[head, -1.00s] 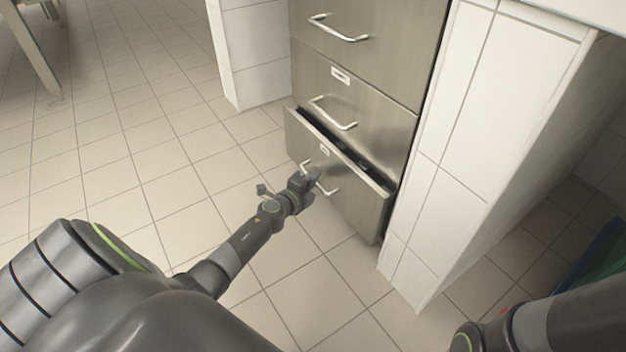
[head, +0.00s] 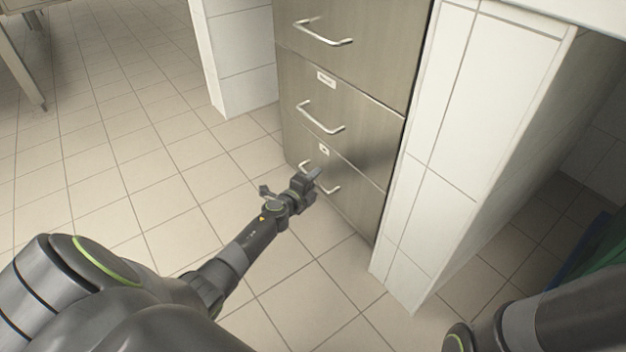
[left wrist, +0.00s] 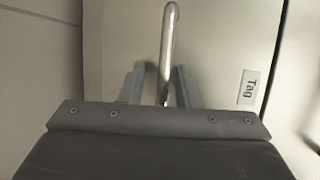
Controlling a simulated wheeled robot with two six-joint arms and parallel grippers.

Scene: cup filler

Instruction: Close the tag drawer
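The tag drawer (head: 356,203) is the lowest drawer of the metal cabinet. Its front looks flush with the drawers above in the head view. Its small label (left wrist: 249,87) reads "Tag" in the left wrist view. My left gripper (head: 314,174) is at the drawer's handle (head: 332,189). In the left wrist view, the fingers of my left gripper (left wrist: 160,82) stand apart on either side of the handle bar (left wrist: 170,40), with a gap showing beside it. My right gripper is out of view; only part of my right arm shows at lower right.
The middle drawer (head: 360,145) and upper drawer (head: 375,50) look shut. A white tiled wall end (head: 435,170) stands close on the cabinet's right, and another tiled block (head: 238,60) on its left. The tiled floor (head: 130,150) to the left is clear.

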